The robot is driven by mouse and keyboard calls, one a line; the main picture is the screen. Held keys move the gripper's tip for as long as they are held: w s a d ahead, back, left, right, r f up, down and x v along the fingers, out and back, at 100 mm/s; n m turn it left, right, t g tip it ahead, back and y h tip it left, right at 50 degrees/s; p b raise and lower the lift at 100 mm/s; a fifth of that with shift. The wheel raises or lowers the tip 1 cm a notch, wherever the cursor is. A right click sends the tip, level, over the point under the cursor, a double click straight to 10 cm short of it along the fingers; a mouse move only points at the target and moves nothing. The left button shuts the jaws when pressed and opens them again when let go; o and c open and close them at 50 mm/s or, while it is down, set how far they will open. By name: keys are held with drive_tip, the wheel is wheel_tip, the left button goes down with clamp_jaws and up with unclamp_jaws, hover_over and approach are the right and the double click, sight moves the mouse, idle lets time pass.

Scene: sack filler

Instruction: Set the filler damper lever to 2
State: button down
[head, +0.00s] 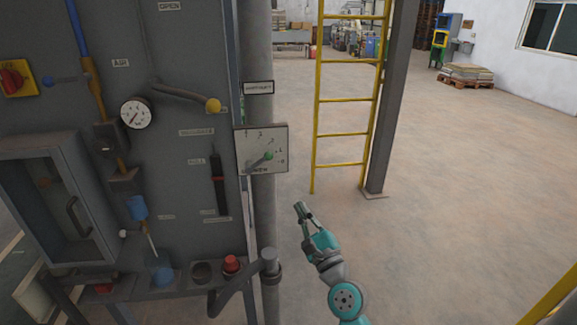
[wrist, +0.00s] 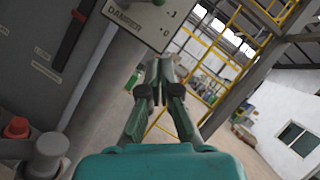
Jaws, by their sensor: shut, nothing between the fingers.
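The damper plate (head: 245,140) is a pale square dial with a number scale, fixed at the pipe right of the grey panel. Its lever (head: 258,161) has a green knob (head: 268,156) and points up and right, roughly at the 1 mark. In the wrist view the plate (wrist: 130,12), lettered DAMPER, is cut by the top edge, with 1 and 0 readable and part of the green knob (wrist: 158,2) showing. My gripper (head: 300,208) is shut and empty, below and right of the plate, apart from the lever. Its fingers also show in the wrist view (wrist: 159,65).
A grey post (head: 269,262) and red button (head: 231,264) stand below. A yellow ladder (head: 345,100) stands behind; the floor (head: 440,220) at right is clear.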

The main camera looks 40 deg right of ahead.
approach(272, 158)
drive_tip(key=w+d, duration=0.3)
drive_tip(key=w, duration=0.2)
drive_tip(key=shift+w+a+r, duration=0.2)
drive_tip(key=shift+w+r, duration=0.35)
drive_tip(key=shift+w, duration=0.3)
drive_tip(key=shift+w+a+r, duration=0.1)
drive_tip(key=shift+a+r, duration=0.1)
drive_tip(key=shift+r, duration=0.55)
